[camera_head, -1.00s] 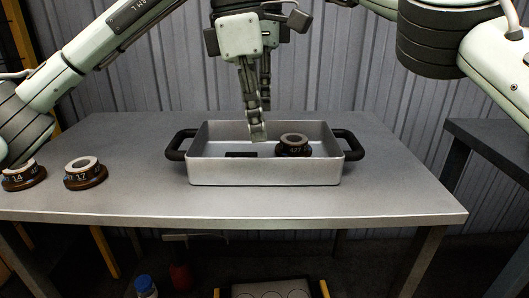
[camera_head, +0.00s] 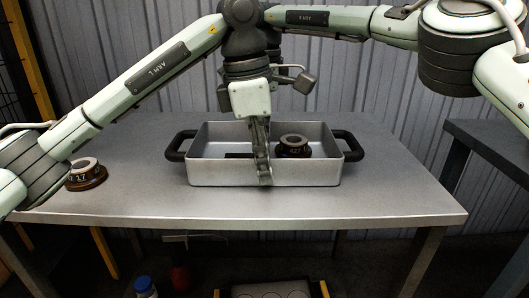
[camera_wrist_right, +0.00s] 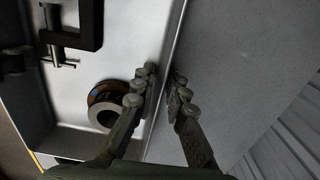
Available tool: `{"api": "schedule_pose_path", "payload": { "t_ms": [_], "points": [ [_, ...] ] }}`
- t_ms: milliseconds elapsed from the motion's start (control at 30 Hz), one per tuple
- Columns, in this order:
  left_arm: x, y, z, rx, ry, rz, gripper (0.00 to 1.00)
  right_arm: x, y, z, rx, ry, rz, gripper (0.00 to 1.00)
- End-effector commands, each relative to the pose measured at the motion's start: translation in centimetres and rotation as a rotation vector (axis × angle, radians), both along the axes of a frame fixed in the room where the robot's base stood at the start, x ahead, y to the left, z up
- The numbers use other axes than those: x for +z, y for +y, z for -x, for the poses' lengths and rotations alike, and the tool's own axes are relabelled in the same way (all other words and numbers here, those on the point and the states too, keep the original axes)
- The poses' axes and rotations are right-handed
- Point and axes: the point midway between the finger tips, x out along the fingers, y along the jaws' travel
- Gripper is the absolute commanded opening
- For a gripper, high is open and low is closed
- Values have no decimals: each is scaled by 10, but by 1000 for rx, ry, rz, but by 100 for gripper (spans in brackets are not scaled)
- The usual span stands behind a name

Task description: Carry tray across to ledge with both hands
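The grey metal tray (camera_head: 215,172) sits on the table with black handles at its left and right ends. It holds a dark round mould with a light ring (camera_head: 293,147) and a flat dark item (camera_head: 239,155). My left gripper (camera_head: 264,178) points down at the middle of the front wall; its fingers are seen edge-on, so their opening is unclear. My right gripper is mostly hidden behind it in the head view. In the right wrist view my right gripper (camera_wrist_right: 162,82) is open, with one finger on each side of a tray wall (camera_wrist_right: 163,75).
A darker ledge or table (camera_head: 490,150) stands at the right, across a gap from the grey table (camera_head: 400,195). Another mould (camera_head: 86,174) is at the left, partly behind my left arm. The table right of the tray is clear.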

Motion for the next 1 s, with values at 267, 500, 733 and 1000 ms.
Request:
{"api": "schedule_pose_path", "payload": {
  "t_ms": [267, 500, 733, 1000],
  "points": [
    [0, 0, 0, 0, 0, 0, 0, 0, 0, 0, 1, 0, 0, 0],
    [0, 0, 0, 0, 0, 0, 0, 1, 0, 0, 1, -1, 0, 0],
    [2, 0, 0, 0, -3, 2, 0, 3, 0, -1, 0, -3, -1, 0],
    [11, 0, 0, 0, -3, 2, 0, 12, 0, 0, 0, -3, -1, 0]
  ]
}}
